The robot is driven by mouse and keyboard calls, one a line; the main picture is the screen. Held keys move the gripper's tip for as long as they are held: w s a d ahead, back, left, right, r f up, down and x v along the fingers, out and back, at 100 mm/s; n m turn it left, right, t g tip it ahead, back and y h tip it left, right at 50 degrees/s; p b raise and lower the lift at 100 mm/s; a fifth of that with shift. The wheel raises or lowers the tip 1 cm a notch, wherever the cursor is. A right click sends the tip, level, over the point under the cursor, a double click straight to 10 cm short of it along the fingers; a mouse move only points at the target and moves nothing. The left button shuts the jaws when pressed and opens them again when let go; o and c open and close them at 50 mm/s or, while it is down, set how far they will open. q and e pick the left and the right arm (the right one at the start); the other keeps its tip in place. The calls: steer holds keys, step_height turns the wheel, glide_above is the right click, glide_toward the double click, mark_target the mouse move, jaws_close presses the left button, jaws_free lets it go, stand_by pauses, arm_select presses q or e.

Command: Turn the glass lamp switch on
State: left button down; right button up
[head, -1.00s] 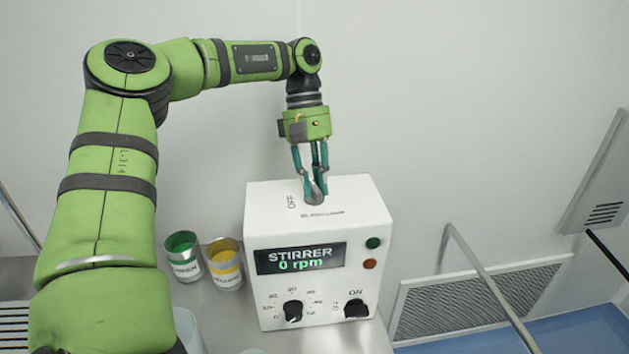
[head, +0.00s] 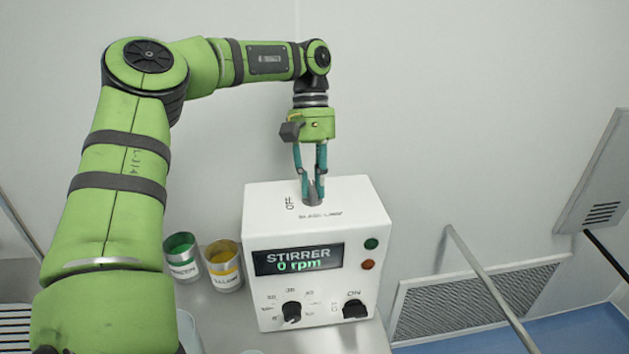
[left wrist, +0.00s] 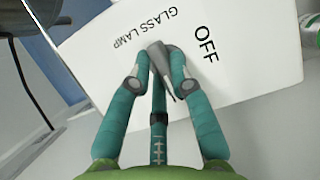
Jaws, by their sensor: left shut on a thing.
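The glass lamp switch (left wrist: 160,62) is a grey lever on top of a white control box (head: 222,222). The labels "GLASS LAMP" and "OFF" are printed beside it. My left gripper (head: 312,196) reaches straight down from above and is shut on the switch, its teal fingers either side of the lever. In the left wrist view the fingers (left wrist: 157,85) close around the lever, which points toward the camera. The fingers partly hide the switch in the head view. My right gripper is not in view.
The box front has a display (head: 298,259) reading "STIRRER 0 rpm", a green button (head: 371,244), a red button (head: 367,265) and two black knobs. A green can (head: 182,257) and a yellow can (head: 224,266) stand left of the box. A metal rail (head: 480,275) is at right.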

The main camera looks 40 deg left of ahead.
arm_select(q)
steer(key=c, duration=1.1)
jaws_free()
steer(key=shift+f, duration=0.1)
steer(key=shift+v, duration=3.8)
